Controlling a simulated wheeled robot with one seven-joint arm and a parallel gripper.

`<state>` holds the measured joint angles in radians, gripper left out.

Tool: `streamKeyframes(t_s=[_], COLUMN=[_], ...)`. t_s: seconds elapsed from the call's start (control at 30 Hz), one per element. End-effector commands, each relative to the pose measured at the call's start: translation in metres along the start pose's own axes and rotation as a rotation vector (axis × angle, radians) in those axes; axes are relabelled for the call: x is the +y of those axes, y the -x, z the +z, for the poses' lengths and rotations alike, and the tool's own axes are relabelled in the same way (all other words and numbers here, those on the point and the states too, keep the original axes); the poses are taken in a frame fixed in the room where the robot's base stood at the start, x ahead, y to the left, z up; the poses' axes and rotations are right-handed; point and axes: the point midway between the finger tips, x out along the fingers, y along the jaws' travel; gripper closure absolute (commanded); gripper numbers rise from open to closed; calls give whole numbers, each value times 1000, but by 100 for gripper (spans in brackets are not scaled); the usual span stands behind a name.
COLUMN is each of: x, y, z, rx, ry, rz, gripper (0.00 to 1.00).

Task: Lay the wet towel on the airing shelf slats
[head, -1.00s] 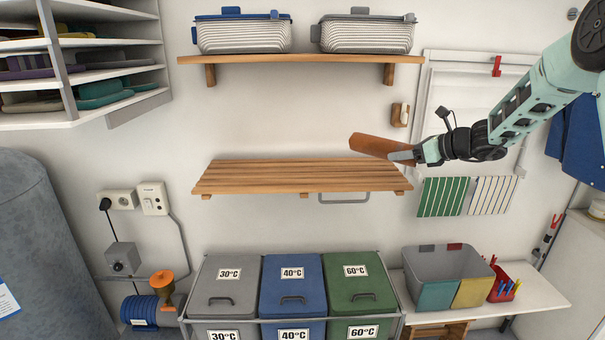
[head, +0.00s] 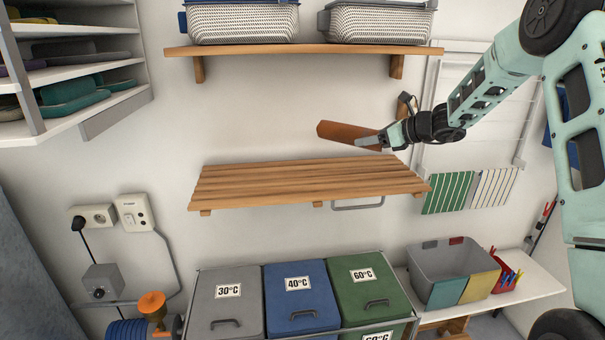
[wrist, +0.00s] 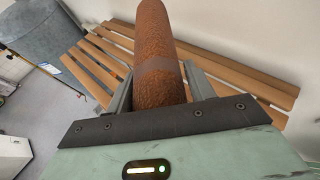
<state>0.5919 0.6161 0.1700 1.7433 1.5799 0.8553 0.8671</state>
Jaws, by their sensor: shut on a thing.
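The towel is a rolled orange-brown cylinder (head: 345,133) with a paler band seen in the wrist view (wrist: 158,68). My gripper (head: 378,141) is shut on the near end of the roll, one finger on each side of it. The airing shelf (head: 270,185) is a wooden slatted board on the wall. In the head view the towel appears just above the right half of the slats, apart from them. In the wrist view the shelf slats (wrist: 240,82) spread out beyond and below the roll, bare where visible.
Above is a wooden wall shelf (head: 300,50) with two baskets. Below stand grey, blue and green lidded bins (head: 300,296). A metal rail (head: 358,206) hangs under the slats' right part. The slats are clear.

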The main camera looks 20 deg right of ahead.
Motion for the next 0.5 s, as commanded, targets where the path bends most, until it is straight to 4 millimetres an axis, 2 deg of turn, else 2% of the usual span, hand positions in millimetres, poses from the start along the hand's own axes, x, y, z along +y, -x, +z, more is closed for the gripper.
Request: streamKeyframes(t_s=[0.3,0.5], x=[1,0], y=[-18,-25], z=[-42,-60], rx=[2,1], ry=[-6,-5], rz=[3,2], gripper=[72,72])
